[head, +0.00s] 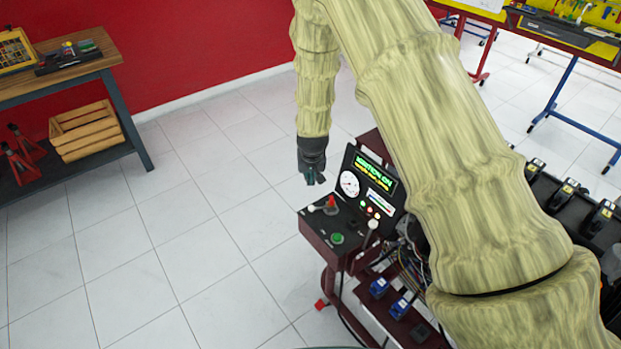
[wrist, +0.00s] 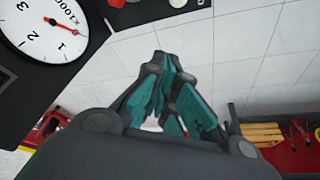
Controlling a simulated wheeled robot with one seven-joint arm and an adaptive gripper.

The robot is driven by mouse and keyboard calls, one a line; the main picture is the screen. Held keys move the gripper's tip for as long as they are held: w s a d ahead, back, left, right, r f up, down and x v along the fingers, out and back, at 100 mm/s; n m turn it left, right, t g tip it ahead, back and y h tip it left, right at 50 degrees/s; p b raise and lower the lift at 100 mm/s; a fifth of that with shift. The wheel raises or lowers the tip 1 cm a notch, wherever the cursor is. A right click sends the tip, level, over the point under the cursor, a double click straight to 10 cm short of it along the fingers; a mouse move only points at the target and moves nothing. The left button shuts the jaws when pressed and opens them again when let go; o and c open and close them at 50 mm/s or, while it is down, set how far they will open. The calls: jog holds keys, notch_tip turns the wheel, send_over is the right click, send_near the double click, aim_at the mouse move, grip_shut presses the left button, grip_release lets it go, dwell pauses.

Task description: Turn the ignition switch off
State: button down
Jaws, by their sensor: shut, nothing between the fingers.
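The control panel (head: 357,222) of the engine trainer has a screen (head: 375,173) that reads "IGNITION ON" in green. Below the screen, the console carries a small red upright part (head: 331,203), a lever with a pale knob (head: 311,208) and a green button (head: 337,239). I cannot tell which of these is the ignition switch. My gripper (head: 315,180) points down, just left of the screen and gauge, above and behind the red part, apart from it. In the wrist view my gripper (wrist: 172,58) has its teal-padded fingers closed together, with nothing between them.
A white dial gauge (head: 349,184) sits left of the screen and shows large in the wrist view (wrist: 45,25). My arm hides much of the engine on the right. A workbench (head: 90,68) stands at far left. The tiled floor left of the trainer is clear.

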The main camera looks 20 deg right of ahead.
aim_at(324, 207)
jog(key=shift+s+a+f+p, duration=0.15)
jog(key=shift+f+p, duration=0.4)
jog(key=shift+f, duration=0.8)
jog(key=shift+s+d+f+p, duration=0.1)
jog(key=shift+s+f+p, duration=0.3)
jog(key=shift+f, duration=0.9)
jog(key=shift+s+a+f+p, duration=0.1)
jog(key=shift+f+p, duration=0.6)
jog(key=shift+f, duration=0.65)
